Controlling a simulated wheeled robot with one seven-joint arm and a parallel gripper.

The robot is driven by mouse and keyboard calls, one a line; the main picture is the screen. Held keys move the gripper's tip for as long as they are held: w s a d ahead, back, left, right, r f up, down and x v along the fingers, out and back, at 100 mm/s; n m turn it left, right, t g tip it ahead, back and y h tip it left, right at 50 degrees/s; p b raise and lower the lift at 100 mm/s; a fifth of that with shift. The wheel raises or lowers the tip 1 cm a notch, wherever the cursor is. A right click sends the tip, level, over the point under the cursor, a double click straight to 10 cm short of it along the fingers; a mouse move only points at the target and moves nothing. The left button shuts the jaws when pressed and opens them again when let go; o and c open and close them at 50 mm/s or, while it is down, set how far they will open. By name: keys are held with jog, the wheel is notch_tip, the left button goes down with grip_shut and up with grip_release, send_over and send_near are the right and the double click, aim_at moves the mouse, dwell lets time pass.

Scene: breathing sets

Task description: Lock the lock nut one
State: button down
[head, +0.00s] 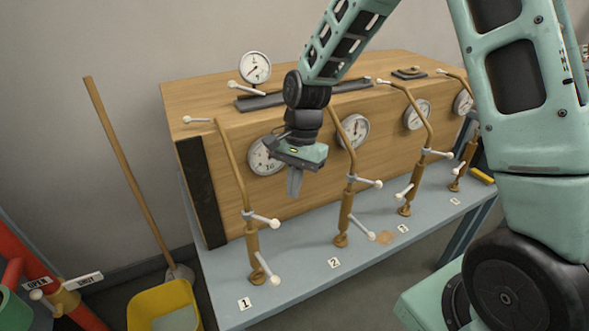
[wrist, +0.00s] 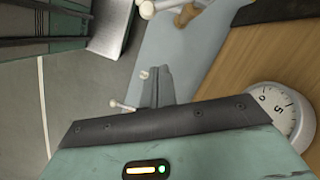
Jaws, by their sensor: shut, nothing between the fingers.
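Set one is a brass pipe and cylinder (head: 253,250) standing by the label 1 (head: 245,303), at the left end of the bench. An upper white-knobbed handle (head: 262,219) and a lower one (head: 267,268) stick out from it. I cannot tell which of them belongs to the lock nut. My gripper (head: 294,185) is shut and empty, pointing down between set one and set two, in front of a dial (head: 265,156). It is apart from set one in the head view. In the wrist view the shut fingers (wrist: 160,88) show, with a white-knobbed handle (wrist: 125,106) beyond them.
Set two (head: 345,215) stands right of my gripper, with further sets beyond. The wooden box (head: 200,95) rises behind. The blue-grey bench (head: 300,270) has bare room in front. A yellow bucket (head: 160,300) and red pipe (head: 30,255) stand at the left.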

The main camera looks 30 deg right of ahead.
aim_at(275, 224)
jog(key=shift+s+a+f+p, duration=0.2)
jog(key=shift+s+a+f, duration=0.25)
jog(key=shift+a, duration=0.25)
jog(key=shift+s+a+f+p, duration=0.15)
jog(key=shift+s+a+f, duration=0.35)
jog(key=shift+a, duration=0.15)
jog(key=shift+s+a+f+p, duration=0.2)
jog(key=shift+s+a+f, duration=0.25)
jog(key=shift+a, duration=0.25)
